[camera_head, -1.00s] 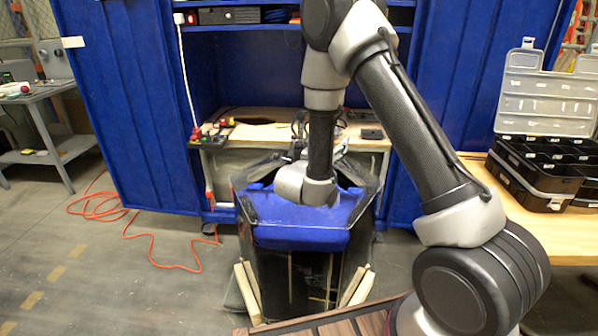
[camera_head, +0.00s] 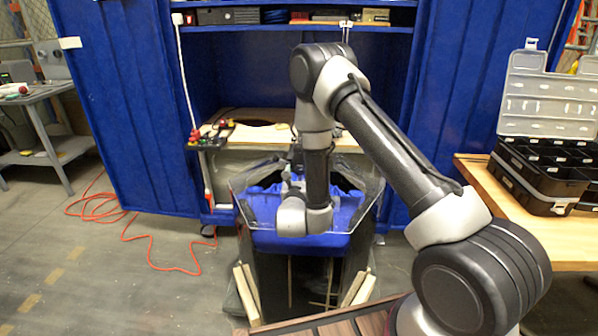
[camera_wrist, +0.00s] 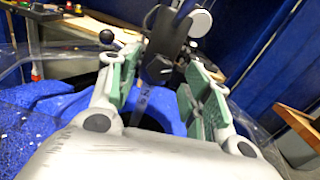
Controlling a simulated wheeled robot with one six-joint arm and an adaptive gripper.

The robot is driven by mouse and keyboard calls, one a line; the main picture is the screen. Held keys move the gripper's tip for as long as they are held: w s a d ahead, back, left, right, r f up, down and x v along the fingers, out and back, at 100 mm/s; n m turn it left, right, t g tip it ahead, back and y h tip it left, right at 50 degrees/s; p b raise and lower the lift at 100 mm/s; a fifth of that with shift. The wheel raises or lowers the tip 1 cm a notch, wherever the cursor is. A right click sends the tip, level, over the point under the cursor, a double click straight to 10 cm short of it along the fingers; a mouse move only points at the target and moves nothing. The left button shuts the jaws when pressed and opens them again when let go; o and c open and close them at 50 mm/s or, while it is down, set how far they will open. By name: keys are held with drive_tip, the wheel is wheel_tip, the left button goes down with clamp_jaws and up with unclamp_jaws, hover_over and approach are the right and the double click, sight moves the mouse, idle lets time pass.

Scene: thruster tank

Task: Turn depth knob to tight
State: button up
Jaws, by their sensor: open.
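My gripper (camera_wrist: 163,88) is open in the wrist view, with green pads on both fingers. A dark device (camera_wrist: 160,58) with a black upright part shows between and beyond the fingertips; I cannot tell whether they touch it. A round white disc (camera_wrist: 200,22) is at its upper right, and a small black ball (camera_wrist: 106,37) is at its left. I cannot tell which part is the depth knob, nor read any setting. In the head view the device is mostly hidden behind my arm, above the blue-topped tank (camera_head: 262,240).
The tank has clear, flared panels (camera_head: 368,185) around its top. A wooden bench (camera_head: 262,138) with small parts stands behind it inside a blue cabinet (camera_head: 140,100). An open black case (camera_head: 540,175) is on the right table. An orange cable (camera_head: 150,240) lies on the floor at left.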

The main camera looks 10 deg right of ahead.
drive_tip(key=x, duration=0.2)
drive_tip(key=shift+w+d, duration=0.1)
drive_tip(key=shift+w, duration=0.15)
drive_tip(key=shift+c, duration=0.2)
drive_tip(key=c, duration=1)
